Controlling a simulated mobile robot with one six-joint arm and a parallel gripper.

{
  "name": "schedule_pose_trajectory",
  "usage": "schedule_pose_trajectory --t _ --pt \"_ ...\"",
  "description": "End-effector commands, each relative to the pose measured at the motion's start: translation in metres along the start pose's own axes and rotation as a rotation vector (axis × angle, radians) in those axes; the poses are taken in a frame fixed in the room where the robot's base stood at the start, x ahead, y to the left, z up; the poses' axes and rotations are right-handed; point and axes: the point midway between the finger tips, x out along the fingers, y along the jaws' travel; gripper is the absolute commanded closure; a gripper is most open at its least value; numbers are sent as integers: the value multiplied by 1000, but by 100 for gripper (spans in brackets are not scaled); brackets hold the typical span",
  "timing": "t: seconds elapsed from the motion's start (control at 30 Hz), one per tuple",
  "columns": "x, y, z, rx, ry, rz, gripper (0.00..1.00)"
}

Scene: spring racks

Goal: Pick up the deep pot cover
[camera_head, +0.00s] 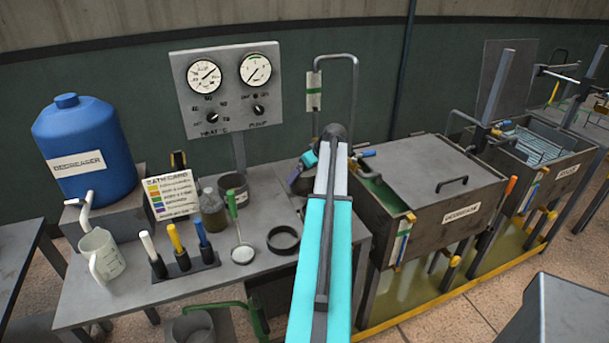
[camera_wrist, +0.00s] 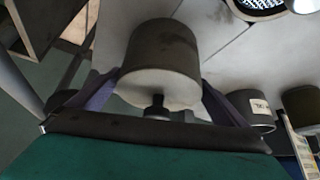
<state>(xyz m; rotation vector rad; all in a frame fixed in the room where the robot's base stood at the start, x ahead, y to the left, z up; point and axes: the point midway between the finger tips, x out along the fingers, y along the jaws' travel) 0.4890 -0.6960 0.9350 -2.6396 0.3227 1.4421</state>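The deep pot cover (camera_wrist: 162,55) is a dark grey cylinder with a paler end face and a short dark knob, in the middle of the wrist view. My gripper (camera_wrist: 161,84) has its two purple-grey fingers spread wide, one on each side of the cover. The fingers are close to its sides, but I cannot tell whether they touch it. In the head view my gripper (camera_head: 302,172) is over the back right part of the bench, mostly behind my arm. The cover is largely hidden there.
A labelled pot (camera_head: 233,188), a jar (camera_head: 213,212), a ladle (camera_head: 242,252) and a dark ring (camera_head: 284,239) stand left of my arm on the bench (camera_head: 215,285). The gauge panel (camera_head: 228,88) rises behind. A degreaser tank (camera_head: 440,190) with a handled lid stands right.

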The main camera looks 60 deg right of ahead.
Motion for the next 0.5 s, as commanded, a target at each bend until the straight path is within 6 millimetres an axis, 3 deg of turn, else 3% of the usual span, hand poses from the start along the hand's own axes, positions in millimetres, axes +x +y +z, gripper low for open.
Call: schedule_pose_trajectory --t 0.03,0.23,0.5 --pt "0 0 0 0 0 0 12" --pt "-1 0 0 0 1 1 43" --pt "-1 0 -1 0 1 1 44"
